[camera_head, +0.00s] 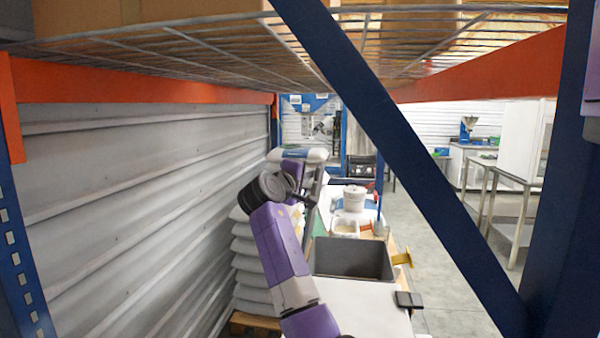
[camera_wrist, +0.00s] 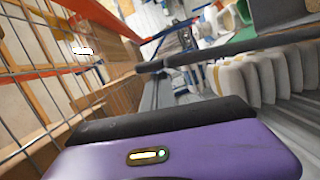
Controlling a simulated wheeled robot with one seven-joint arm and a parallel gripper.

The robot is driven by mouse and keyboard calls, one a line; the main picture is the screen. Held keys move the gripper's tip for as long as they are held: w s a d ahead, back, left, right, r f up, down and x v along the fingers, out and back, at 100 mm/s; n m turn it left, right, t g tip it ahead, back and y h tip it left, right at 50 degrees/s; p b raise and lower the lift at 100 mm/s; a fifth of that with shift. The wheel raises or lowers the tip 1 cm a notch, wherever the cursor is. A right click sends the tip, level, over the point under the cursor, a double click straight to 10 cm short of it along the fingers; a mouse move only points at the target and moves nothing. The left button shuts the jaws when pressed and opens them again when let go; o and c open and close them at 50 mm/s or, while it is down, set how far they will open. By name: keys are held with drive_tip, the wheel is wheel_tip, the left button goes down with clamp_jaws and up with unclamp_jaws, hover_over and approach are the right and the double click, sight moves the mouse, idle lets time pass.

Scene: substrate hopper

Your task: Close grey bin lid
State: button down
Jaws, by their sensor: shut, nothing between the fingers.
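The grey bin (camera_head: 352,258) is set into the white worktop at lower centre, and its top is open with the dark inside showing. A narrow grey piece (camera_head: 312,205) slants up beside the bin's far left corner; it may be the lid edge-on, but I cannot tell. My purple arm reaches up from the bottom, left of the bin, to a white and purple end above the sacks. In the wrist view my gripper (camera_wrist: 155,122) is a purple housing with a black front edge, shut and empty. A dark bar crosses ahead of it. Any contact with the lid is unclear.
White sacks (camera_head: 252,270) are stacked between the corrugated wall and the worktop. A white bucket (camera_head: 354,198) and tub (camera_head: 345,228) stand behind the bin. A blue diagonal brace (camera_head: 400,140) and a wire shelf (camera_head: 200,45) frame the view. Open floor lies to the right.

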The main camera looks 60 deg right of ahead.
drive_tip(key=shift+s, duration=0.15)
drive_tip(key=s+d+f+m+y, duration=0.1)
drive_tip(key=s+d+f+m, duration=0.2)
drive_tip(key=s, duration=0.5)
drive_tip(key=s+d+f+m+y, duration=0.1)
drive_tip(key=s+d+f+m, duration=0.25)
drive_tip(key=s, duration=0.45)
drive_tip(key=s+d+f+m+t+b, duration=0.1)
drive_tip(key=s+d+f+m, duration=0.1)
drive_tip(key=s+f, duration=0.2)
drive_tip(key=s+d+f+m+t+y+b, duration=0.1)
drive_tip(key=s+f, duration=0.4)
drive_tip(key=f, duration=0.5)
drive_tip(key=shift+d+m+b, duration=0.5)
drive_tip(key=shift+m, duration=0.45)
